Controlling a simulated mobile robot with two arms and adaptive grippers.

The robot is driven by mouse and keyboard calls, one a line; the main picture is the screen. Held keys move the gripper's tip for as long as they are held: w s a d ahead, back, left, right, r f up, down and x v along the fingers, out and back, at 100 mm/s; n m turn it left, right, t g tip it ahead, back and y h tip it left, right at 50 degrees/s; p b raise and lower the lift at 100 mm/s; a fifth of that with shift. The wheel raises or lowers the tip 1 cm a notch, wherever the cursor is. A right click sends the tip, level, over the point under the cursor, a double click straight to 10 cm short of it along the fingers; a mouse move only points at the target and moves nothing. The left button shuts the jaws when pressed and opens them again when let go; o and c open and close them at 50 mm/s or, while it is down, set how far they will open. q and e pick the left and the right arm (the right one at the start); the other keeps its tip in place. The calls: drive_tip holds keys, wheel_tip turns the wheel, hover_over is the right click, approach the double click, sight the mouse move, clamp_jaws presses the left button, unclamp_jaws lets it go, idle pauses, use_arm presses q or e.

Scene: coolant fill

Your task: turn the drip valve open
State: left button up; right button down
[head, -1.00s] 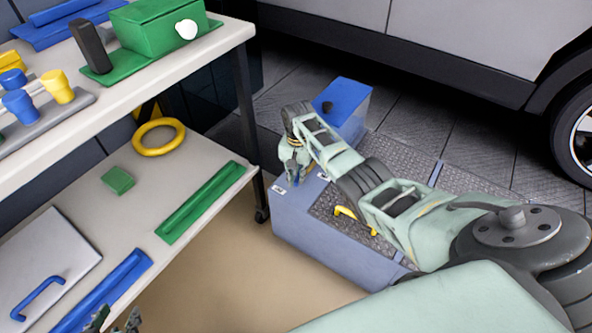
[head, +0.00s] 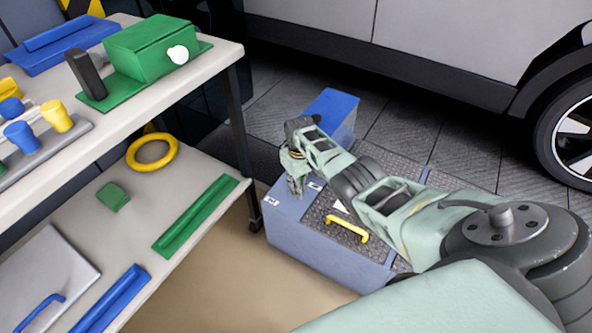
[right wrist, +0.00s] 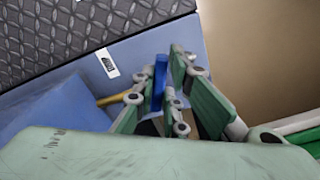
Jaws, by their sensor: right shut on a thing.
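A narrow blue handle, which looks like the drip valve (right wrist: 160,82), stands between the fingers of my right gripper (right wrist: 168,74) in the right wrist view. A yellow pipe (right wrist: 110,100) runs to it from the left. The right gripper is shut on the blue handle. In the head view the right gripper (head: 296,186) points down at the left end of the blue-grey cabinet (head: 315,252); the handle is hidden there. My left gripper is not in view.
The cabinet has a tread-plate top with a yellow grab handle (head: 347,229). A blue box (head: 336,107) stands behind my right wrist. A two-level shelf (head: 236,62) with coloured parts is on the left, close to the cabinet. A car (head: 430,45) is behind.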

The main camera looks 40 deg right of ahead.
drive_tip(key=n, duration=0.1)
drive_tip(key=d+n, duration=0.1)
drive_tip(key=shift+n, duration=0.3)
drive_tip(key=shift+w+d+n+b, duration=0.1)
drive_tip(key=shift+d+n+b, duration=0.15)
drive_tip(key=shift+n, duration=0.4)
drive_tip(key=shift+d+n+b, duration=0.1)
drive_tip(key=shift+n+b, duration=0.2)
drive_tip(key=shift+n, duration=0.35)
drive_tip(key=c, duration=1.8)
unclamp_jaws()
wheel_tip(320, 180, up, 12)
drive_tip(key=shift+f, duration=0.1)
